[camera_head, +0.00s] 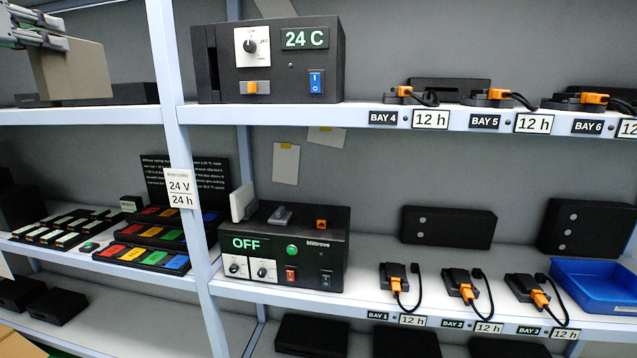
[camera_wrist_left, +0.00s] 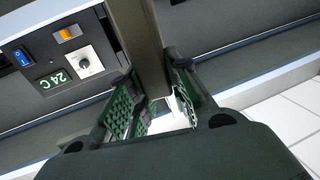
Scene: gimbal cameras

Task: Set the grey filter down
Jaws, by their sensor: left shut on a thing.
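The grey filter (camera_head: 75,70) is a flat, beige-grey slab at the upper left of the head view. My left gripper (camera_head: 38,32) is shut on it near its upper left part and holds it up in front of the upper shelf, left of the white upright. In the left wrist view the filter (camera_wrist_left: 146,45) shows edge-on between the two green-padded fingers of my left gripper (camera_wrist_left: 160,98). Its far end is cut off by the picture's top edge. My right gripper is in neither view.
The upper shelf (camera_head: 80,116) has a dark box (camera_head: 133,93) behind the filter. The black 24 C unit (camera_head: 270,60) stands right of the upright (camera_head: 165,60). Below are coloured trays (camera_head: 150,258), an OFF unit (camera_head: 290,262) and a blue bin (camera_head: 598,285). Bays with orange plugs line both right shelves.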

